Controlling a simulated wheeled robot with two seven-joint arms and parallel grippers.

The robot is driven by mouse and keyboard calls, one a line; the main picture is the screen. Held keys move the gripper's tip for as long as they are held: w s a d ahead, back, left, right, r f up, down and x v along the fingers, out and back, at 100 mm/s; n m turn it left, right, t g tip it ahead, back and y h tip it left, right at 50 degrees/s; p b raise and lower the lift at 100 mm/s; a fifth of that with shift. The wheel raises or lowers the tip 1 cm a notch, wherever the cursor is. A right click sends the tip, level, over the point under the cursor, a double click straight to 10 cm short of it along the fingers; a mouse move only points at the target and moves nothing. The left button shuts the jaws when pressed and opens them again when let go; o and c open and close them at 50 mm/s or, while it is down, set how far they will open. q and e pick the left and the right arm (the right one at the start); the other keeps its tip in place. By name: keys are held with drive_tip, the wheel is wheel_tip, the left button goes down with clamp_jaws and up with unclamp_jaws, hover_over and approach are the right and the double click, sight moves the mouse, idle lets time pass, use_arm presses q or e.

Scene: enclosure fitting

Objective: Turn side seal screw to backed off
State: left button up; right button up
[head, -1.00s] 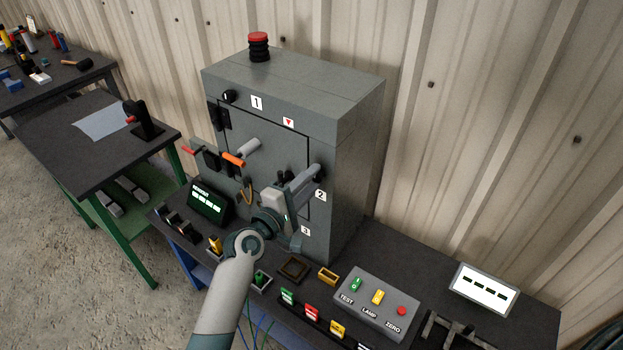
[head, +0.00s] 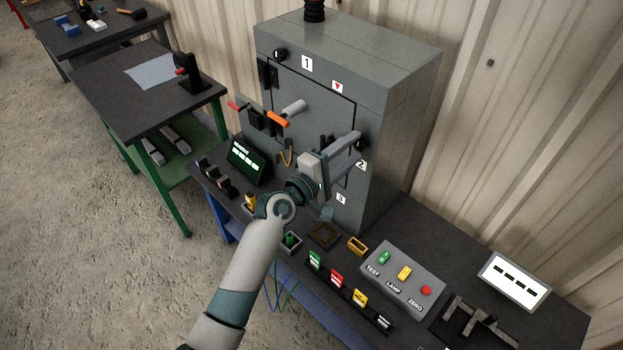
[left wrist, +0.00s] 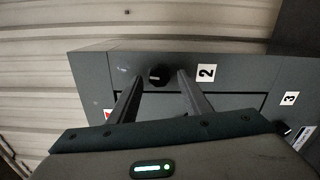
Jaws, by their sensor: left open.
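A black knob with a pale mark (left wrist: 158,74) sits on the grey enclosure front beside the label 2; I take it for the side seal screw. In the head view only a dark bit of it (head: 362,144) shows past my fingers. My left gripper (head: 345,142) is open in front of the enclosure's right front edge. In the left wrist view its two fingers stand either side of the knob, with gaps visible on both sides. Whether the fingertips reach around the knob in depth I cannot tell. My right gripper is not in view.
The grey enclosure (head: 400,100) has another knob (head: 281,54) by label 1, and orange (head: 279,119) and red handles on its left. A button box (head: 402,278), coloured tags and a small display (head: 514,280) lie on the dark bench. A green-legged table (head: 150,95) stands left.

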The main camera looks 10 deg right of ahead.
use_arm(q)
drive_tip(key=b+v, duration=0.3)
drive_tip(key=v, duration=1.3)
drive_tip(key=shift+b, duration=0.35)
